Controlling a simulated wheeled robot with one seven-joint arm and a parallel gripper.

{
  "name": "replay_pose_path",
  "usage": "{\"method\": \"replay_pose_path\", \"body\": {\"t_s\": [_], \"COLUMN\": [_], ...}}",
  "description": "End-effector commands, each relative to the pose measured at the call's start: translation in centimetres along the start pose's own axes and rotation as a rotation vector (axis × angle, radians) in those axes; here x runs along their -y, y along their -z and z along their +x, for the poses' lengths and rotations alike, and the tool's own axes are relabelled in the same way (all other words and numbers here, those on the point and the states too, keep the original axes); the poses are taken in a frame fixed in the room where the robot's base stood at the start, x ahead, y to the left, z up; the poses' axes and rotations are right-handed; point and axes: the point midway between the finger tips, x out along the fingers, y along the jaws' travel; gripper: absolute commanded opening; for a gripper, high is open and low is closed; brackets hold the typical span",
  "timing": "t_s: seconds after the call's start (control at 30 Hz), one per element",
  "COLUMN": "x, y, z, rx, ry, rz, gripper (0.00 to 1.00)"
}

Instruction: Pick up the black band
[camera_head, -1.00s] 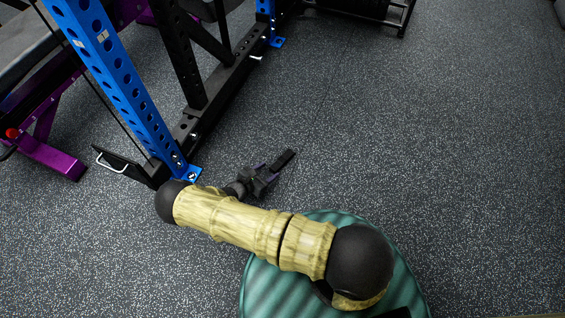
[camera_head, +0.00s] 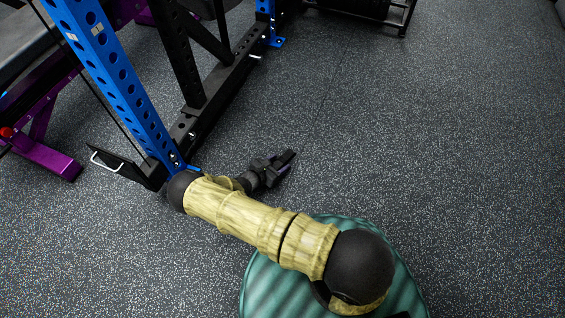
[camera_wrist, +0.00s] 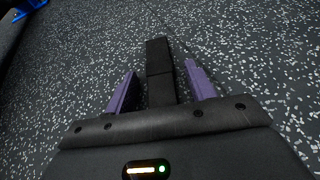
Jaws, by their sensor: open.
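The black band (camera_wrist: 158,60) is a flat dark strip on the speckled floor in the wrist view. It runs from beyond the fingertips back toward the palm, between the two purple fingers. Its near end is hidden behind the gripper body. My gripper (camera_wrist: 161,75) is open, with floor showing between the band and each finger. In the head view my gripper (camera_head: 277,166) is low over the floor, and a small dark end of the band (camera_head: 290,153) shows at its tip. I cannot tell its exact height.
A blue upright (camera_head: 120,85) and black base of a rack stand left of my gripper. A purple-framed bench (camera_head: 45,155) is at far left. A black rack (camera_head: 385,12) stands at the back. The floor to the right is clear.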

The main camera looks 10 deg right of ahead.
Motion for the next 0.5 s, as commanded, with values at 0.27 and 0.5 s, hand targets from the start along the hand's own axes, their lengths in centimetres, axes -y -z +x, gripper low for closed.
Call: {"method": "replay_pose_path", "body": {"t_s": [0.27,0.5], "x": [-0.02,-0.01], "y": [-0.04,-0.03], "z": [-0.08,-0.09], "rx": [0.0,0.0], "ry": [-0.001,-0.001], "rz": [0.0,-0.001], "gripper": [0.55,0.47]}}
